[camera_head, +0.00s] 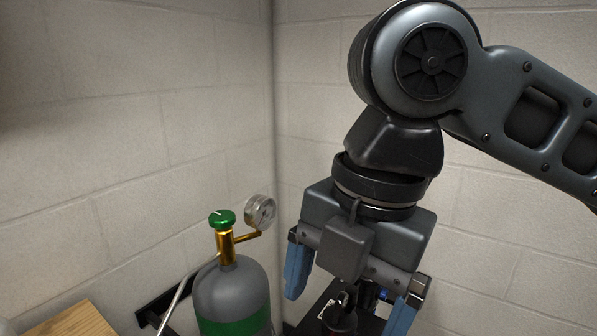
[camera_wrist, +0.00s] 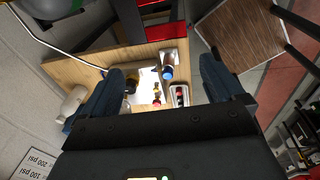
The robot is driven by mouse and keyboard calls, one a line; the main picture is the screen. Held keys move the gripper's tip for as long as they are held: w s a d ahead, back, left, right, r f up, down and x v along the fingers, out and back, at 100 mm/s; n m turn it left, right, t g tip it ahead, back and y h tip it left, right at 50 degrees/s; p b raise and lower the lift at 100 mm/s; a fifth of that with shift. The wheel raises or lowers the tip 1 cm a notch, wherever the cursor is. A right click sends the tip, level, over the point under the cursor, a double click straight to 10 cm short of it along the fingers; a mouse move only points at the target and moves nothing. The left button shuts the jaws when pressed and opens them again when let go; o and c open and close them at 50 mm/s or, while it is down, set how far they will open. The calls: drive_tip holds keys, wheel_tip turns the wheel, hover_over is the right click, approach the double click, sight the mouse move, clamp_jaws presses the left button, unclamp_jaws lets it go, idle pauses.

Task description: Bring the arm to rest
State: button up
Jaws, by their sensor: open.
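My arm crosses the head view from the right edge and bends down at the elbow. My gripper (camera_head: 346,310) hangs pointing down in front of the wall corner, its two blue fingers spread wide apart. The wrist view also shows my gripper (camera_wrist: 160,70) with its blue fingers apart and nothing held between them. Beyond the fingers lies a wooden bench top (camera_wrist: 110,73) with small items on it, apart from the fingers as far as I can tell.
A grey and green gas cylinder (camera_head: 232,290) with a green knob (camera_head: 222,218) and a gauge (camera_head: 260,212) stands left of my gripper. A blue-capped bottle (camera_wrist: 168,73), a small tray (camera_wrist: 180,96) and a white jar (camera_wrist: 73,100) show below. A wooden stool (camera_wrist: 238,38) stands beside the bench.

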drive_tip(key=a+r+m+t+y, duration=0.2)
drive_tip(key=a+m+y, duration=0.3)
drive_tip(key=a+y, duration=0.2)
drive_tip(key=a+r+m+t+y, duration=0.2)
drive_tip(key=a+m+y, duration=0.3)
drive_tip(key=a+y, duration=0.25)
drive_tip(key=d+f+m+t+h, duration=0.6)
drive_tip(key=d+f+m+t, duration=0.55)
drive_tip(key=m, duration=0.35)
drive_tip(key=s+d+f+m+h, duration=0.5)
drive_tip(key=s+d+f+h, duration=0.2)
drive_tip(key=s+d+f, duration=0.3)
drive_tip(key=s+d+f+n+h, duration=0.1)
drive_tip(key=s+d+h, duration=0.1)
drive_tip(key=s+d, duration=0.5)
drive_tip(key=s+d+h, duration=0.1)
drive_tip(key=s+d, duration=0.3)
drive_tip(key=s, duration=0.8)
wheel_tip(320, 180, down, 10)
drive_tip(key=w+b, duration=0.1)
drive_tip(key=b, duration=0.8)
drive_tip(key=shift+a+g+b, duration=0.25)
drive_tip(key=shift+g+b, duration=0.1)
drive_tip(key=shift+b, duration=0.05)
